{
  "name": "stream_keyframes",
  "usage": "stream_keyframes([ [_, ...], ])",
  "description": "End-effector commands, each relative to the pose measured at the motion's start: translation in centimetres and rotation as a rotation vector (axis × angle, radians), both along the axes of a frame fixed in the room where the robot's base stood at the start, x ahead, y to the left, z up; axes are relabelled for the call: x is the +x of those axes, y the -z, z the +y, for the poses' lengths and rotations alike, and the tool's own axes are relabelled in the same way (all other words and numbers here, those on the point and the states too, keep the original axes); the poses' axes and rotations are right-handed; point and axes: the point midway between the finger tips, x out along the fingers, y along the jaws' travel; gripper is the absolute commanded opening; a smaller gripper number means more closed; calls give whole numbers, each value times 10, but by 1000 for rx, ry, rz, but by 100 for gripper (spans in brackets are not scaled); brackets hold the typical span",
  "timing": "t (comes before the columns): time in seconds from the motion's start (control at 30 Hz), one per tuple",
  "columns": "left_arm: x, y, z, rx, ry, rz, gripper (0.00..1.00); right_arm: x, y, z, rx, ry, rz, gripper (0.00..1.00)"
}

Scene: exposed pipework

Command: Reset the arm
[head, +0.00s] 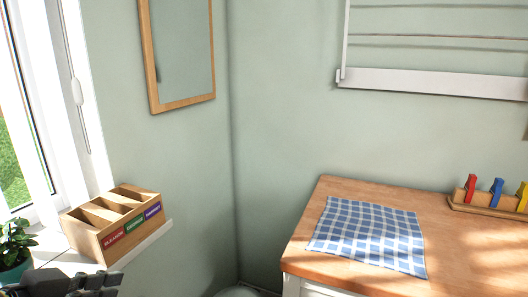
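My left gripper (98,283) shows as dark parts at the bottom left edge of the head view. It is in front of and below the windowsill, and much of it is cut off by the frame. I cannot tell whether its fingers are open or shut, and I see nothing held in it. My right gripper is not in view.
A wooden box (87,240) with three compartments and red, green and purple labels stands on the windowsill (150,238), near a potted plant (14,245). A wooden counter (455,235) at right bears a checked cloth (368,234) and a rack of coloured pegs (490,208).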

Motion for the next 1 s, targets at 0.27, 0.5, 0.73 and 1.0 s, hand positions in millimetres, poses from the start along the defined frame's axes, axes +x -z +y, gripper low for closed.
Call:
stream_keyframes([
  [0.27, -98, 43, 37, 142, -217, 408, 42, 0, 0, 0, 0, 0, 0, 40],
  [0.5, -155, 64, 67, 220, -415, 619, 42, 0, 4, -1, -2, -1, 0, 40],
  [0.73, -143, 149, 73, 223, -415, 646, 42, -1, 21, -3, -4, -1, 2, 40],
  [1.0, -150, 286, 84, 228, -421, 694, 42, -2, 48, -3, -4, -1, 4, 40],
])
